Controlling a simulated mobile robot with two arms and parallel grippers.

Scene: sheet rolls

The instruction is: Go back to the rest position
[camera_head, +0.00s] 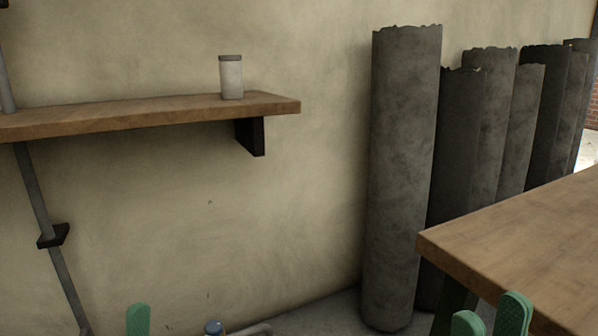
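My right gripper (490,318) shows at the bottom right, in front of the wooden table's near corner. Its two green fingertips stand apart with nothing clearly seen between them. A single green fingertip of my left gripper (138,320) shows at the bottom left edge. The rest of that gripper is below the picture, so its opening is hidden. Both grippers appear only at the bottom edge of the view.
A wooden table (530,235) fills the lower right. Several tall grey sheet rolls (400,170) stand behind it by the wall. A wooden shelf (150,112) on the left bears a pale jar (231,80).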

